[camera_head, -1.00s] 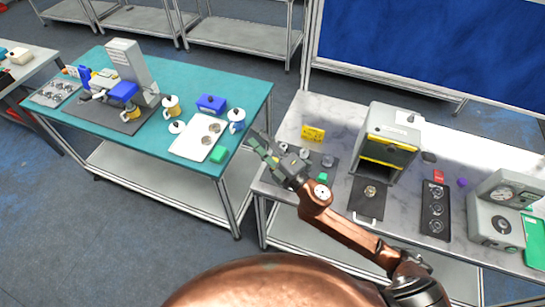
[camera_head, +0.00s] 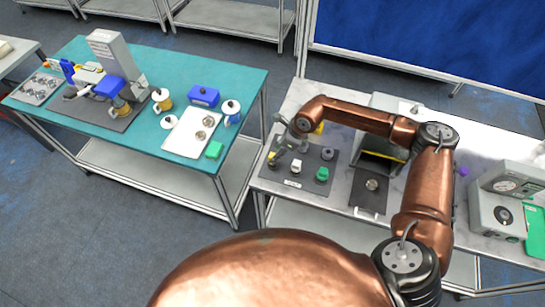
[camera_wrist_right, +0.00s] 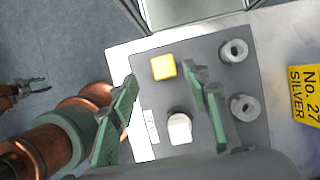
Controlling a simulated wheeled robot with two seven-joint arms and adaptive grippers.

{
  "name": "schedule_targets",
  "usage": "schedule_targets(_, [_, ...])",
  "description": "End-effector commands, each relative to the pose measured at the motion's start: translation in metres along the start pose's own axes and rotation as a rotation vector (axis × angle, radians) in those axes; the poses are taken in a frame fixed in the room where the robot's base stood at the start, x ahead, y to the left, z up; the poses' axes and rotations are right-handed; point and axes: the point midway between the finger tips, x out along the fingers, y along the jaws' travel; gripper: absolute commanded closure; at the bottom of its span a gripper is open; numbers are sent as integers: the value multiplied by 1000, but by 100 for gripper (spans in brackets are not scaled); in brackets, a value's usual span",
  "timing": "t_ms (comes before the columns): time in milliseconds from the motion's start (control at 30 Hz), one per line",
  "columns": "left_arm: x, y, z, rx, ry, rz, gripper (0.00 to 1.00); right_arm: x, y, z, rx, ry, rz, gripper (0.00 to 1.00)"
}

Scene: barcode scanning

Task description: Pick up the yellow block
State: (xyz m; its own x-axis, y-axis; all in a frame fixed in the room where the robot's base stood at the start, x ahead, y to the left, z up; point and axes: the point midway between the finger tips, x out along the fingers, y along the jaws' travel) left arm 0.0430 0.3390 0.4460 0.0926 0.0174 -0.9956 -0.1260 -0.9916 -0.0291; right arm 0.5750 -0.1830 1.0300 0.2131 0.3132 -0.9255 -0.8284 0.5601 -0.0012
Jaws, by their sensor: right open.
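The yellow block (camera_wrist_right: 163,67) lies on a dark grey mat (camera_wrist_right: 205,45) in the right wrist view, near the mat's edge. A bit of it (camera_head: 271,157) shows in the head view, partly hidden by my gripper. My right gripper (camera_wrist_right: 161,80) is open and points down over the mat, its fingers apart to either side of the yellow block in the picture. It appears to be above the block, with nothing held. In the head view my right gripper (camera_head: 284,153) hangs over the mat's left part. A small dark gripper, seemingly my left (camera_wrist_right: 32,86), shows at the wrist view's left edge.
A white block (camera_wrist_right: 179,128) sits close to the yellow one. Grey round weights (camera_wrist_right: 234,50) and a green block (camera_head: 322,174) share the mat. A yellow sign (camera_wrist_right: 305,93) stands beside it. A teal table (camera_head: 150,170) is to the left, across a gap.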

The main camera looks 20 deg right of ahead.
Motion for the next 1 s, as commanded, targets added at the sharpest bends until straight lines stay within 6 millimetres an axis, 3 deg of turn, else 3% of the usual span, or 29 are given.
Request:
schedule_targets(367, [-17, -1, -2, 0, 1, -1, 60, 47, -6, 2, 1, -3, 2, 56])
schedule_targets(667, [-17, -2, -6, 1, 6, -2, 60, 52, -7, 1, 1, -3, 1, 56])
schedule_targets(1000, [-17, -2, -7, 1, 7, -2, 60, 52, -7, 1, 1, -4, 1, 80])
